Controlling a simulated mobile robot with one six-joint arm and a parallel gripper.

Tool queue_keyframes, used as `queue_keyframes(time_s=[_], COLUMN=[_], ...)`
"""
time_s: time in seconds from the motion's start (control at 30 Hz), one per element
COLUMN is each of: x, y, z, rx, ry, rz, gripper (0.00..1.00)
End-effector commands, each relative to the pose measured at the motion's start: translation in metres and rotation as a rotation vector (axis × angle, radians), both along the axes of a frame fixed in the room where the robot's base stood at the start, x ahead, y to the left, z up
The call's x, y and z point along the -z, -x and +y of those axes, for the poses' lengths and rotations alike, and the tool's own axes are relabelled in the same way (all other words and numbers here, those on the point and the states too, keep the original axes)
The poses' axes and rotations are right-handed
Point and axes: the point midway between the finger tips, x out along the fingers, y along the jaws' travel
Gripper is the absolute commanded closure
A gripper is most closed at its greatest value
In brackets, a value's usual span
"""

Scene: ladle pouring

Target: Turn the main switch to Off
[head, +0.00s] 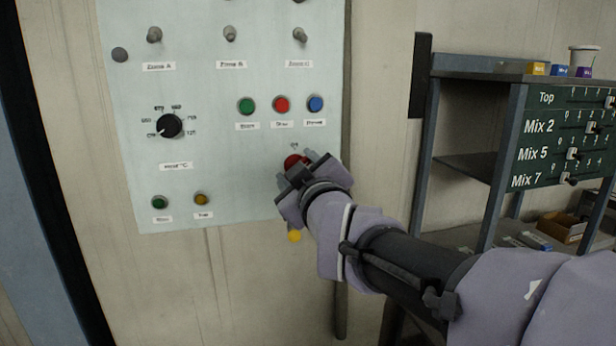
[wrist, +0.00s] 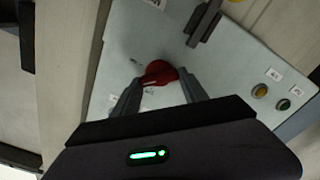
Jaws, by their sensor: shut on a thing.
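The main switch is a red rotary knob (head: 292,161) at the lower right of the pale control panel (head: 225,180). In the head view my gripper (head: 298,168) covers most of it, with the label "On" just above. The wrist view shows the red knob (wrist: 158,73) between my two fingertips (wrist: 160,84). My gripper is shut on the knob. The knob's exact pointing direction and any Off mark are hidden or too blurred to read.
The panel also bears toggle switches (head: 229,34), green (head: 246,106), red (head: 282,104) and blue (head: 316,104) buttons, and a black temperature dial (head: 169,126). A metal shelf (head: 480,72) with a slider board (head: 560,135) stands at the right.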

Motion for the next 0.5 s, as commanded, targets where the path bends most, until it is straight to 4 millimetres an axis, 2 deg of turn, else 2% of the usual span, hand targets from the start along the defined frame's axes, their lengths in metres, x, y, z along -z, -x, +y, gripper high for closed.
queue_keyframes(time_s=[0.5], x=[0.0017], y=[0.0004], z=[0.0015], rx=[-0.001], ry=[0.463], rz=[-0.133], gripper=[0.9])
